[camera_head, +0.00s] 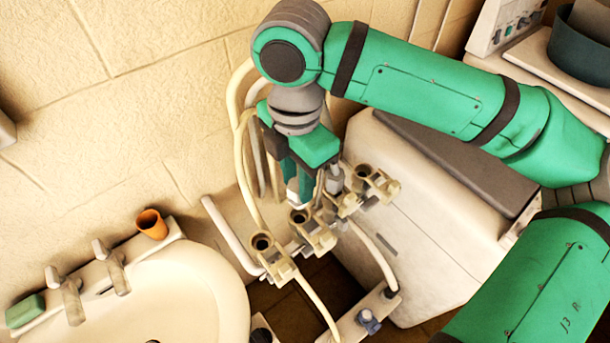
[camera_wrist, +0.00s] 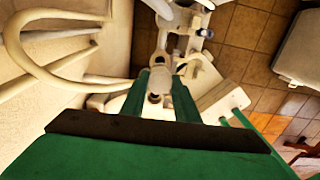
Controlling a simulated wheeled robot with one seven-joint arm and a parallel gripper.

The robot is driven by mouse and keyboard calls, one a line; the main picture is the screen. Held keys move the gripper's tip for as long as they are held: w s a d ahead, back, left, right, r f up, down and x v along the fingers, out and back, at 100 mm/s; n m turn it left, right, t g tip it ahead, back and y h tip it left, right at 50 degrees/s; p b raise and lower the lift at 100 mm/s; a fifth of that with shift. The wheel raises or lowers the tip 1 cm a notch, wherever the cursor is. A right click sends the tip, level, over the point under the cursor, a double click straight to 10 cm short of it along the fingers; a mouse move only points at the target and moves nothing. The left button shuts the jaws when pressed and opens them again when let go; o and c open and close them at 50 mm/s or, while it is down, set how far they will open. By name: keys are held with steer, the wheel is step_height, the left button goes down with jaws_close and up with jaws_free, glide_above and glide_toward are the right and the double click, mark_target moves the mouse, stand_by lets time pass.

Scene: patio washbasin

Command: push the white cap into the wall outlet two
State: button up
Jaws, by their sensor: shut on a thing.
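My gripper (camera_head: 300,196) points down over the row of cream wall outlets, its green fingers close together. In the wrist view my gripper (camera_wrist: 158,88) is shut on a small whitish piece, the white cap (camera_wrist: 160,80). The cap is mostly hidden by the fingers in the head view. An outlet with an open round mouth (camera_head: 299,216) lies just below the fingertips. Another open outlet (camera_head: 262,242) is to its lower left, and one more (camera_head: 364,170) is to its upper right. I cannot tell whether the cap touches an outlet.
Pale hoses (camera_head: 240,110) loop up the wall behind my gripper. A white washbasin (camera_head: 190,290) with taps and an orange cup (camera_head: 151,223) is at the left. A white appliance (camera_head: 420,230) stands close at the right. Brown tiled floor shows below.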

steer(key=shift+f, duration=2.65)
steer(key=shift+f, duration=0.6)
steer(key=o, duration=0.8)
steer(key=shift+c, duration=0.2)
steer(key=shift+r, duration=5.55)
